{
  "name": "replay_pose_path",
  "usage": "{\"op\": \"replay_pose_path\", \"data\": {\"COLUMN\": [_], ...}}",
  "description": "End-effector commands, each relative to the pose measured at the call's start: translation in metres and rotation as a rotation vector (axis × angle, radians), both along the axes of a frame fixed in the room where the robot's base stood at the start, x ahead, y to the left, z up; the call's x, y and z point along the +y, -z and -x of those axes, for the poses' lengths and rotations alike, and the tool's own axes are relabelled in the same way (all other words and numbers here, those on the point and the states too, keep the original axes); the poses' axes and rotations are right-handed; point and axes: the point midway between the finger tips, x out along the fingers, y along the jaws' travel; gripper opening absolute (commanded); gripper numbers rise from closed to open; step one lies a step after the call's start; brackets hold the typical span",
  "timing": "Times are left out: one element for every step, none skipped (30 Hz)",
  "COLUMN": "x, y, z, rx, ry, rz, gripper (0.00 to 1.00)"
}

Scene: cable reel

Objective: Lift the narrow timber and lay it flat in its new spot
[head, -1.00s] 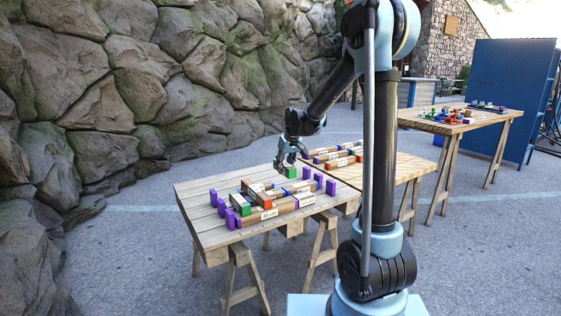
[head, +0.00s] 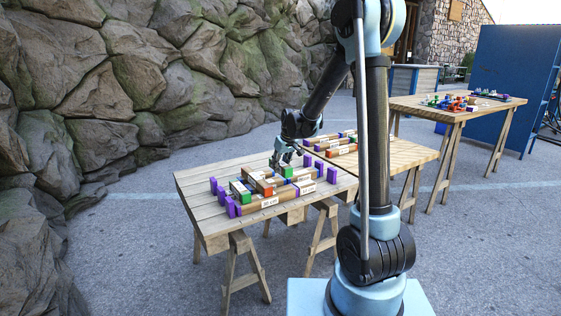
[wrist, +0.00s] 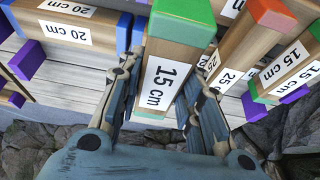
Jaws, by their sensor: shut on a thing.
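A timber labelled 15 cm (wrist: 165,85), with green ends, stands between the fingers of my gripper (wrist: 165,100) in the wrist view. The fingers are shut on its sides. In the head view my gripper (head: 284,160) is low over the far part of the near trestle table (head: 200,180). A green end of the held timber (head: 287,171) shows just below the fingers. Whether its underside touches anything is hidden.
Other labelled timbers lie close by, including a blue-ended 20 cm one (wrist: 65,30) and a red-ended one (wrist: 262,20). Purple blocks (head: 231,207) stand at both ends of the row. The near table's left part is bare. A second trestle table (head: 395,160) adjoins behind.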

Motion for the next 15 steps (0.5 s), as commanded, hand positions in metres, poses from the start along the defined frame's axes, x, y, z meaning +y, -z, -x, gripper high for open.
{"op": "replay_pose_path", "data": {"x": [0.000,0.000,0.000,0.000,0.000,0.000,0.000,0.000,0.000,0.000,0.000,0.000,0.000,0.000,0.000], "y": [0.005,0.008,0.012,0.015,0.018,0.022,0.024,0.027,0.031,0.034,0.036,0.039,0.041,0.043,0.046], "z": [-0.001,-0.001,-0.001,-0.001,0.000,0.000,-0.001,-0.001,0.000,0.000,0.000,-0.001,-0.001,0.000,0.000], "rx": [0.000,0.000,0.000,0.000,0.000,0.000,0.000,0.000,0.000,0.000,0.000,0.000,0.000,0.000,0.000], "ry": [0.000,0.000,0.000,0.000,0.000,0.000,0.000,0.000,0.000,0.000,0.000,0.000,0.000,0.000,0.000], "rz": [0.000,0.000,0.000,0.000,0.000,0.000,0.000,0.000,0.000,0.000,0.000,0.000,0.000,0.000,0.000], "gripper": [0.07,0.07,0.07,0.07,0.07,0.07,0.07,0.07,0.07,0.07,0.07,0.07,0.07,0.07,0.07]}}
